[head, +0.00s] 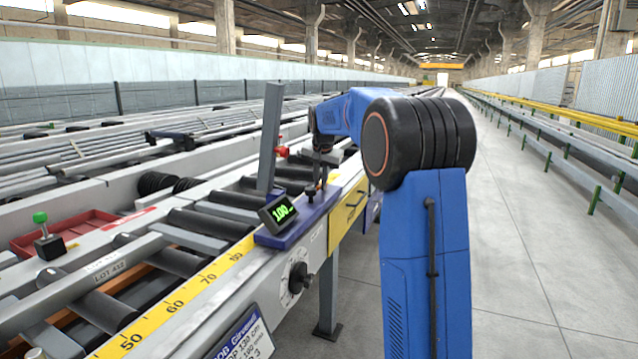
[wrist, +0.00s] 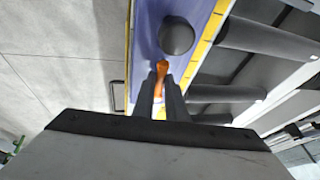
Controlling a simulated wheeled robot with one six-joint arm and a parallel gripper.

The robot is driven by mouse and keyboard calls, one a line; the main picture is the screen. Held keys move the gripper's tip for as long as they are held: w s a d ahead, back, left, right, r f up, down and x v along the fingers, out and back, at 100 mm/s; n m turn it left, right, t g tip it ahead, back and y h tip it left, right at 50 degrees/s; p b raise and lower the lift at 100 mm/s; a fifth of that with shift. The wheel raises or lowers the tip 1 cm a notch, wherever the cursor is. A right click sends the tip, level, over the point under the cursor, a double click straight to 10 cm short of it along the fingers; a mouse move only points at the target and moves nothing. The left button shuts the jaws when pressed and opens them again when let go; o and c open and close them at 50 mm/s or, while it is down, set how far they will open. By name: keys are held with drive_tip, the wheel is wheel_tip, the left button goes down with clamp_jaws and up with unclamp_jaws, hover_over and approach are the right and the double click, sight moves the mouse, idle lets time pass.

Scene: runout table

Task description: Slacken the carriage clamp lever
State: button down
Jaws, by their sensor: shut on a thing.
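The carriage (head: 292,226) is a blue-purple block on the runout table's rail, with a grey upright plate (head: 270,138) and a small display (head: 281,211) that reads about 100. My gripper (head: 316,190) reaches down over the carriage's far end; the lever is hidden in the head view. In the wrist view, the orange clamp lever (wrist: 163,68) lies over the purple carriage top (wrist: 148,50). The two dark fingers of my gripper (wrist: 161,90) are closed around its near part. A dark round knob (wrist: 177,37) stands just beyond the lever's far end.
A yellow scale (head: 180,303) runs along the rail beside the rollers (head: 212,222). A black dial (head: 298,277) is on the rail's front face. The floor (head: 515,220) at right is clear.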

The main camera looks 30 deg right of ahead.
sight(333, 192)
drive_tip(key=d+n+y, duration=0.1)
drive_tip(key=n, duration=0.1)
drive_tip(key=s+d+n, duration=0.1)
drive_tip(key=n, duration=0.1)
drive_tip(key=shift+s+y, duration=0.1)
drive_tip(key=shift+y, duration=0.3)
drive_tip(key=d+n+y, duration=0.1)
drive_tip(key=n, duration=0.1)
drive_tip(key=d+n+y, duration=0.1)
drive_tip(key=n, duration=0.1)
drive_tip(key=shift+s+d+n, duration=0.2)
drive_tip(key=shift+d+n, duration=0.1)
drive_tip(key=d+n, duration=0.1)
drive_tip(key=n+y, duration=0.1)
drive_tip(key=n, duration=0.1)
drive_tip(key=shift+w+d+g, duration=0.15)
drive_tip(key=shift+d+g, duration=0.15)
drive_tip(key=shift+d, duration=0.05)
drive_tip(key=shift+w+d+n+g+y, duration=0.2)
drive_tip(key=shift+d+n+y, duration=0.1)
drive_tip(key=shift+n, duration=0.45)
drive_tip(key=shift+w+d+n+g+y, duration=0.1)
drive_tip(key=shift+d+n+g+y, duration=0.15)
drive_tip(key=shift+n, duration=0.5)
drive_tip(key=shift+d, duration=0.1)
drive_tip(key=c, duration=1.8)
unclamp_jaws()
drive_tip(key=shift+o, duration=0.2)
